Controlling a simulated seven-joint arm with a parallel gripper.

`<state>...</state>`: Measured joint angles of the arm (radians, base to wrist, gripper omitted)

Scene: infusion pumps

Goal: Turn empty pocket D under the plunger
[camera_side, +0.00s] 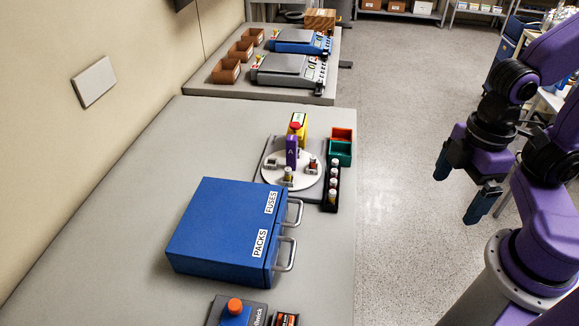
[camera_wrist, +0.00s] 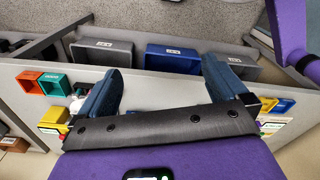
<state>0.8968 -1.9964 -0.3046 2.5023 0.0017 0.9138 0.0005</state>
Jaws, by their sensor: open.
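A white round turntable (camera_side: 270,179) sits on a grey base at the right edge of the bench. Small parts stand around its rim, and an upright purple piece marked A (camera_side: 292,150) stands on it. A yellow post with a red top (camera_side: 297,125), which looks like the plunger unit, stands at its back. I cannot make out a letter D, nor tell which pocket is under the plunger. My gripper (camera_side: 482,203) hangs open and empty over the floor, well right of the turntable. Its two spread fingers show in the wrist view (camera_wrist: 165,75), with nothing between them.
A blue cabinet (camera_side: 222,225) marked PACKS and FUSES, with metal handles, stands nearer on the bench. Beside the turntable are an orange bin (camera_side: 342,134), a green bin (camera_side: 340,154) and a black vial rack (camera_side: 331,205). An orange-knobbed device (camera_side: 236,306) is in front. The bench's left side is clear.

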